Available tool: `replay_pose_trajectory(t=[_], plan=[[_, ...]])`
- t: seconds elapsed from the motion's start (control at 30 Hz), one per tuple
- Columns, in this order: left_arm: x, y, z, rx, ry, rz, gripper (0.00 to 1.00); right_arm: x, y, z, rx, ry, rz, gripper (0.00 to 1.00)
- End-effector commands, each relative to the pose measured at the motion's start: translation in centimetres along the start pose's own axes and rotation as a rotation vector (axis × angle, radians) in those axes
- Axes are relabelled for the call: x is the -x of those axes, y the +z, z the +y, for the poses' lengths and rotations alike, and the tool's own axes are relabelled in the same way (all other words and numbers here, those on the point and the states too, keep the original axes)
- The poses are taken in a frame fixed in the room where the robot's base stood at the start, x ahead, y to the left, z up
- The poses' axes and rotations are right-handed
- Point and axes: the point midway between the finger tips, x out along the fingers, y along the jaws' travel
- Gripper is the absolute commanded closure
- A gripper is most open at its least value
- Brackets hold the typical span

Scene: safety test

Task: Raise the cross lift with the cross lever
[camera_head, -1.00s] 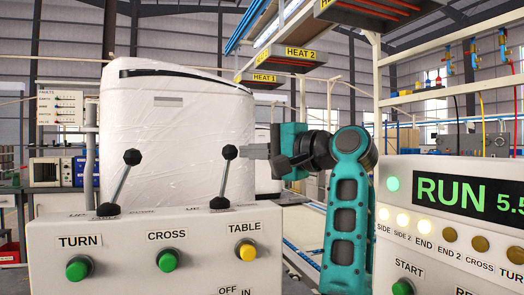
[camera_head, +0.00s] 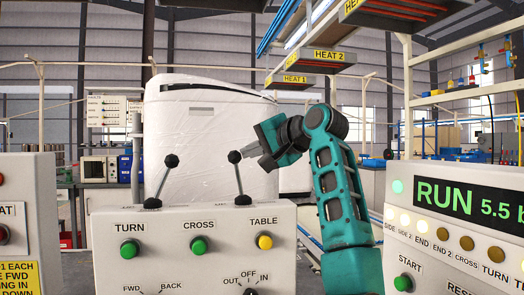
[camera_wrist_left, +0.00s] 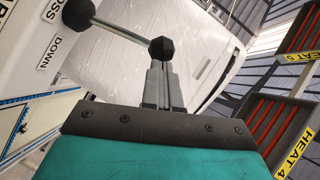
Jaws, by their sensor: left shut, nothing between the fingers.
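Two black-knobbed levers stand on a white control box (camera_head: 220,270). The right one (camera_head: 238,178), near the CROSS button, leans slightly left; its knob also shows in the left wrist view (camera_wrist_left: 162,48), beside a partly cut label ending "OSS" and a DOWN label. The left lever (camera_head: 163,180) leans right. My left gripper (camera_head: 249,154) is shut and empty, its fingertips right at the right lever's knob; I cannot tell if they touch. My right gripper is out of view. I cannot pick out the cross lift.
A large white wrapped block (camera_head: 205,125) stands behind the box. A console (camera_head: 450,230) reading RUN stands at right, with several lamps. Another panel (camera_head: 25,225) stands at left. HEAT units (camera_head: 330,55) hang above.

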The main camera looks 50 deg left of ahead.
Motion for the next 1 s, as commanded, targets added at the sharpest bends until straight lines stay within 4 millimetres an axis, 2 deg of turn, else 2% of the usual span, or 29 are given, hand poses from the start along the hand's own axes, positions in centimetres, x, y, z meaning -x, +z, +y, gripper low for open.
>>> replay_pose_trajectory(t=[0.4,1.0], plan=[[-1.5,1.8,-1.1,0.174,0.118,0.001,1.00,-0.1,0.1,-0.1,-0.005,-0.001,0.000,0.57],[-1.9,2.3,-1.3,0.213,0.144,-0.003,1.00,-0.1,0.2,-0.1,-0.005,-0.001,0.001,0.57]])
